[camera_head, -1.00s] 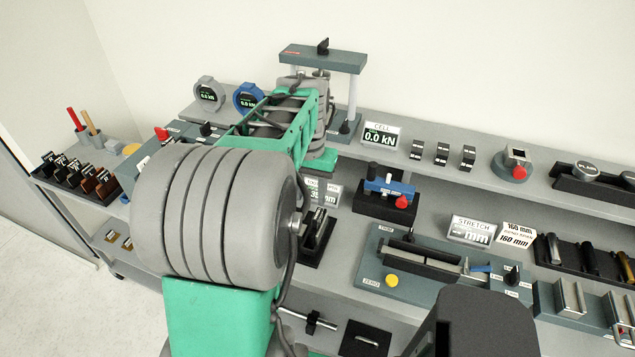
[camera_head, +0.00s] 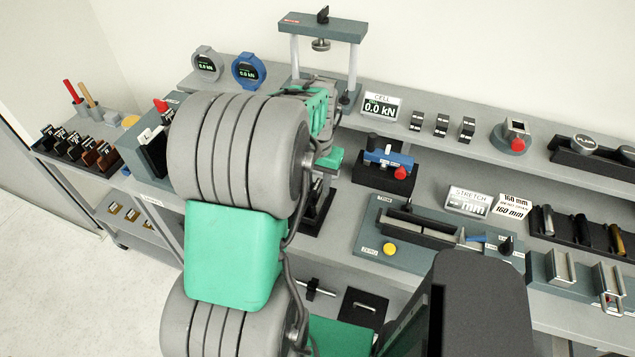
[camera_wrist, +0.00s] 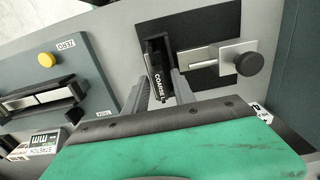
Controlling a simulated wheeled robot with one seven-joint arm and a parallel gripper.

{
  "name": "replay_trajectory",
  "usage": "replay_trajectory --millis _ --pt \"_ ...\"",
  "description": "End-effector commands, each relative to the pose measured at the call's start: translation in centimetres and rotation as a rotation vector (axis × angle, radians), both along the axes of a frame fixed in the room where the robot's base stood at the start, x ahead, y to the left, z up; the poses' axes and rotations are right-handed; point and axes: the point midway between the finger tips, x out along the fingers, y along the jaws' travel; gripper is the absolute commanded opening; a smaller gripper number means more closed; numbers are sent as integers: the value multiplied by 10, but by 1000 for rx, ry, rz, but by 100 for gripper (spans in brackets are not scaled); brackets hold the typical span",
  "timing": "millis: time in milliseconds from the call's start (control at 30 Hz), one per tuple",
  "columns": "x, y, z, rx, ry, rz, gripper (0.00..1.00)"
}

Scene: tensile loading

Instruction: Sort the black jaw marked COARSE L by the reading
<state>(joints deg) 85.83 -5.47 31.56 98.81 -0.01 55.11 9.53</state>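The black jaw marked COARSE L (camera_wrist: 157,78) stands on a black pad with a metal slide and a dark round knob in the wrist view. My gripper (camera_wrist: 162,85) is open, with one grey finger on each side of the jaw. Whether either finger touches the jaw is too small to tell. In the head view my arm hides the jaw and most of the gripper. The CELL display (camera_head: 379,107) reads 0.0 kN. The STRETCH display (camera_head: 469,201) shows mm, with its figure unclear.
A grey panel with a yellow ZERO button (camera_head: 389,249) and a trim slide lies right of the pad. A blue fixture with a red knob (camera_head: 400,173) stands behind it. A loading frame (camera_head: 322,27) rises at the back. A rack of several jaws (camera_head: 75,150) is at far left.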

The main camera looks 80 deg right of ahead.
Motion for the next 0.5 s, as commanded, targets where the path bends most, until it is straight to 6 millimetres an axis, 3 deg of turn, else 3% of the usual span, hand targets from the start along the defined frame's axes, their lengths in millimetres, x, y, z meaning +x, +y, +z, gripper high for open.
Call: replay_trajectory --millis 333,500 --pt "0 0 0 0 0 0 2" --pt "0 0 0 0 0 0 0"
